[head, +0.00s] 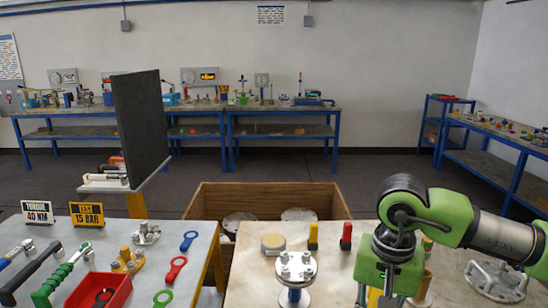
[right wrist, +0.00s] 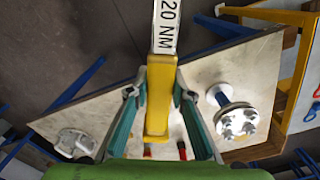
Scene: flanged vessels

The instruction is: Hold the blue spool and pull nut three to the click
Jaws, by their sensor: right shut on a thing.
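The blue spool (head: 293,296) stands upright on the right-hand table. Its round steel top flange (head: 297,271) carries several nuts; I cannot tell which is nut three. In the right wrist view the spool's blue body (right wrist: 221,97) and nut-studded flange (right wrist: 236,119) lie right of my gripper, apart from it. My right gripper (right wrist: 157,93) is shut on a yellow tool (right wrist: 159,100) with a white "20 NM" label. In the head view my right gripper (head: 387,287) is right of the spool, its fingers partly cut off below. My left gripper is not in view.
Yellow (head: 313,236) and red (head: 346,236) handled pieces and a tan disc (head: 273,243) stand behind the spool. A grey metal fitting (head: 496,279) lies right. The left table (head: 205,240) holds wrenches, a red tray (head: 98,291) and signs. A wooden crate (head: 265,193) stands behind.

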